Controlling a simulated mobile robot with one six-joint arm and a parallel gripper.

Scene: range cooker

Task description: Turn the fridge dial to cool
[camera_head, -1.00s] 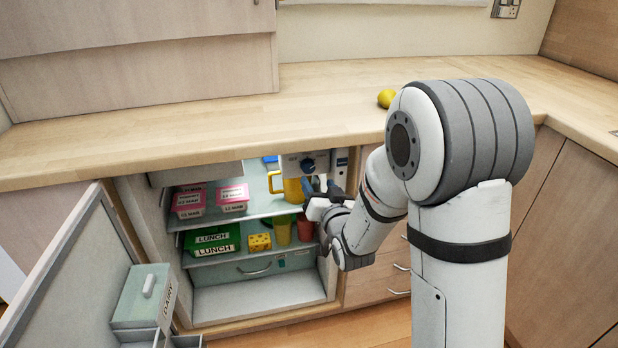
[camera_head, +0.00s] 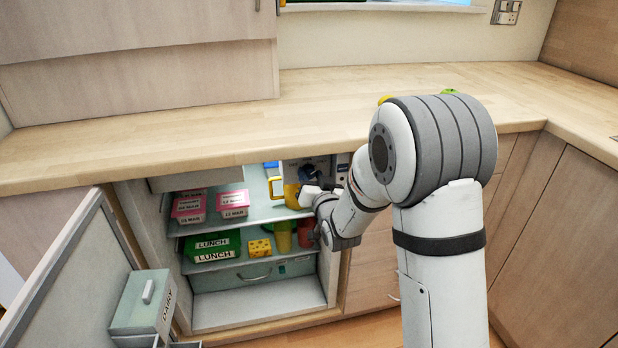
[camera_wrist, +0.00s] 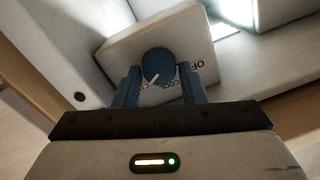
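The blue fridge dial (camera_wrist: 158,65) sits on a pale control box (camera_wrist: 125,50) in the wrist view. Its white pointer mark points to the lower left. "OFF" is printed to its right, "COOL" at its lower right, and a partly hidden label starting with "C" at its lower left. My gripper (camera_wrist: 160,84) is open, with one blue finger on each side of the dial. A small gap seems to show on both sides; contact is unclear. In the head view the control box (camera_head: 292,166) is at the fridge's upper right, with my gripper (camera_head: 310,177) in front.
The fridge door (camera_head: 62,270) stands open at the left. A yellow jug (camera_head: 291,193), pink-lidded boxes (camera_head: 232,203), green lunch boxes (camera_head: 212,244) and cups (camera_head: 283,238) stand on the shelves below and left of my gripper. The worktop (camera_head: 200,140) overhangs the fridge.

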